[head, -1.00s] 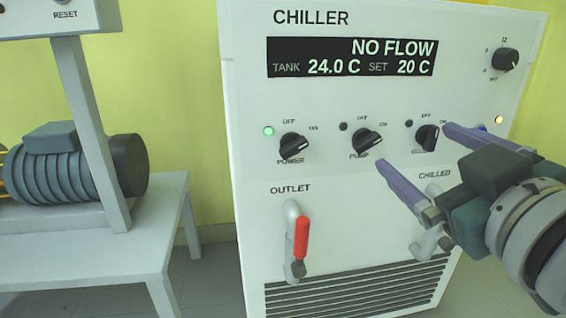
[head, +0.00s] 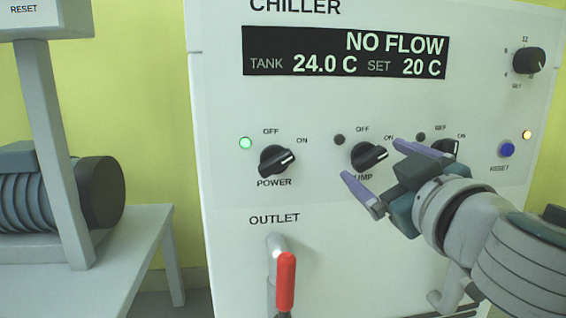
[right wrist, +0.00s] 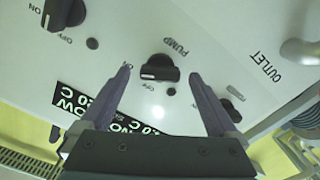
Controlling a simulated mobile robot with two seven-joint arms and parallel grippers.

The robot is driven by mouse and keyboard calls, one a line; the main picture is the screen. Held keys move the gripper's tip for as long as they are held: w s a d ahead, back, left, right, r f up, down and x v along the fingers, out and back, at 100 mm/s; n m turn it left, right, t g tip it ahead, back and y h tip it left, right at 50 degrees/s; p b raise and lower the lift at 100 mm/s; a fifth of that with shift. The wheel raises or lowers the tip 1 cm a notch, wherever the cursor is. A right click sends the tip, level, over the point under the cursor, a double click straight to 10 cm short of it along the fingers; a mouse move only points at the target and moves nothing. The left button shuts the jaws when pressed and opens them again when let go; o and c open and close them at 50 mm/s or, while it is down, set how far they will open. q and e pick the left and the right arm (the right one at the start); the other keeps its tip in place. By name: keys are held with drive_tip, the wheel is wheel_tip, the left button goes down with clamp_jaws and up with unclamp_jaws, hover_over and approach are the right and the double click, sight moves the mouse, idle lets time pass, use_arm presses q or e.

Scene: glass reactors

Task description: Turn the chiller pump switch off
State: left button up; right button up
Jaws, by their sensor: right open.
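The pump switch (head: 368,157) is a black rotary knob in the middle of the chiller's row. Its white mark points right, toward ON, and the small lamp (head: 339,140) at its upper left is dark. My right gripper (head: 372,161) is open, its purple fingers either side of the knob in the picture and partly covering the PUMP label. In the right wrist view the pump knob (right wrist: 160,67) shows upside down between the two open fingertips (right wrist: 161,72), with gaps on both sides. Whether the fingers reach around it in depth is unclear. My left gripper is not in view.
The power knob (head: 277,160) with a lit green lamp (head: 245,143) is to the left. The third knob (head: 446,147) is partly hidden by my gripper. A blue reset button (head: 507,149) is at right. The red-handled outlet valve (head: 286,283) sticks out below. The display (head: 345,53) reads NO FLOW.

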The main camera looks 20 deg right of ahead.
drive_tip(key=shift+w+d, duration=0.1)
drive_tip(key=shift+w, duration=0.55)
drive_tip(key=shift+c, duration=0.3)
drive_tip(key=c, duration=1.3)
